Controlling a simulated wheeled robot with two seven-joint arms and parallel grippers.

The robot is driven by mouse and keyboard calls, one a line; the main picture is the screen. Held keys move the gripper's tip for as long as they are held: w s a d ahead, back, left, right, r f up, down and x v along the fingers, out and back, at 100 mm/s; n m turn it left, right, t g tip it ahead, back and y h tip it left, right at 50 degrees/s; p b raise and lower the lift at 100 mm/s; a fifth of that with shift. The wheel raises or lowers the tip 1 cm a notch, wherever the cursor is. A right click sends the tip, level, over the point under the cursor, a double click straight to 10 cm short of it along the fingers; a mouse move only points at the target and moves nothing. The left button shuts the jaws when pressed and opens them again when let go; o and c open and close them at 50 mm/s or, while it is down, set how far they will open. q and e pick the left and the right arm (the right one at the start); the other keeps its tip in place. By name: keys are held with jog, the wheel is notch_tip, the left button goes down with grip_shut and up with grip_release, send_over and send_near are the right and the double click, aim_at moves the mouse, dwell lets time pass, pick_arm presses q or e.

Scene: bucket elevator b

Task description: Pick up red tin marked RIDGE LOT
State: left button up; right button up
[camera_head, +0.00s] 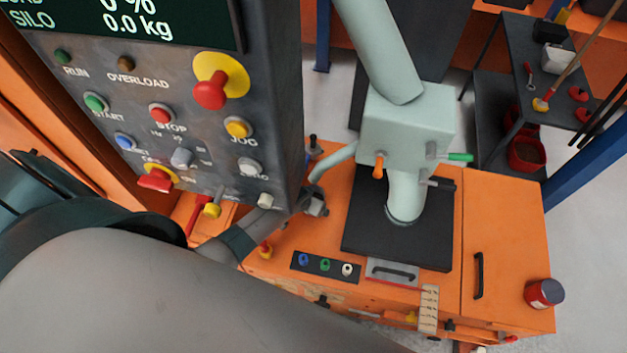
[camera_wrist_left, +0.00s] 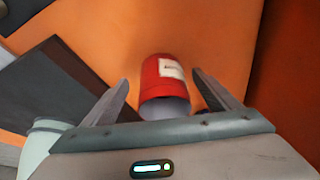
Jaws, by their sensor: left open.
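A red tin (camera_head: 545,293) with a pale label and a greyish end stands near the right front corner of the orange cabinet top (camera_head: 505,215). In the left wrist view a red tin (camera_wrist_left: 165,76) with a white label lies between the finger lines of my left gripper (camera_wrist_left: 160,80). The label's writing is too small to read. The fingers are spread, one on each side of the tin, with gaps showing; how far the tips reach along it I cannot tell. My left gripper is not visible in the head view. My right gripper is in neither view.
A control panel (camera_head: 283,110) with buttons fills the upper left. A pale pipe and box (camera_head: 405,125) stand on a black plate (camera_head: 360,225). A black handle (camera_head: 478,276) lies left of the tin. A dark shelf (camera_head: 500,95) with tools is behind. The cabinet top around the tin is clear.

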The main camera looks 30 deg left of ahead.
pick_arm(q)
jog(key=shift+w+a+f, duration=0.1)
jog(key=shift+w+f, duration=0.4)
jog(key=shift+f, duration=0.1)
jog(key=shift+x, duration=1.2)
jog(key=c, duration=1.3)
jog(key=shift+s+r, duration=0.1)
jog(key=shift+s, duration=0.05)
jog(key=shift+s+r, duration=0.6)
jog(key=s+r+b, duration=0.1)
jog(key=s+r, duration=0.5)
jog(key=s, duration=0.6)
jog(key=shift+s+r, duration=0.3)
